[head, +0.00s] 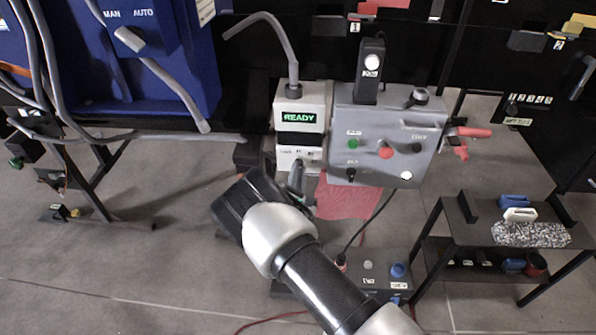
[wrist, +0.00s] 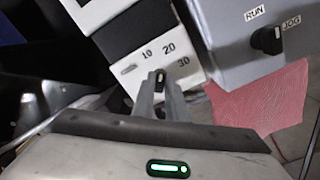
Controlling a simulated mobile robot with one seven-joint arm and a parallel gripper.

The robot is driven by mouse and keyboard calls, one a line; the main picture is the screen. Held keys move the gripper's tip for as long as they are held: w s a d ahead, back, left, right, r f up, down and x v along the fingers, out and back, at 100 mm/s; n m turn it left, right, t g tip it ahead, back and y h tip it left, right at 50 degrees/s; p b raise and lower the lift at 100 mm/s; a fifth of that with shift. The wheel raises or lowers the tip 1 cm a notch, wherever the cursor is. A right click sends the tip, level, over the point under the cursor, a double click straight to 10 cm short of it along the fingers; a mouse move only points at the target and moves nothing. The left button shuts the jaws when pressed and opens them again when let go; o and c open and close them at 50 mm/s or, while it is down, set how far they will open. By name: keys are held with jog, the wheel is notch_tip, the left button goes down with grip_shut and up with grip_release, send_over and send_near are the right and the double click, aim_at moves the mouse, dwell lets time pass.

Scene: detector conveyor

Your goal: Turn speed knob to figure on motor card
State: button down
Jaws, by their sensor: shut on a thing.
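The white drive box (head: 300,105) with a green READY display stands upright left of the grey control box. Its lower face shows the figures 10, 20 and 30 (wrist: 165,52) in the wrist view. The small dark speed knob (wrist: 160,76) sits below these figures, with a pale mark on it. My gripper (wrist: 160,92) is shut on this knob, one finger on each side. The fingers hide part of the knob, and I cannot tell exactly which figure its mark faces. In the head view my gripper (head: 296,178) reaches the box's lower front. I cannot make out a motor card with a readable figure.
The grey control box (head: 345,115) with buttons is close on the right; its RUN/JOG switch (wrist: 267,40) shows in the wrist view. A red cloth (head: 345,197) hangs below. A floor box (head: 375,265) with buttons and a low shelf (head: 480,232) stand at right.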

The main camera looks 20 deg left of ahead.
jog(key=shift+m, duration=0.6)
jog(key=c, duration=1.8)
grip_release()
jog(key=shift+o, duration=0.2)
jog(key=shift+s, duration=0.1)
jog(key=p+v, duration=0.1)
jog(key=v, duration=1.6)
jog(key=shift+d+p, duration=0.15)
jog(key=shift+p, duration=0.2)
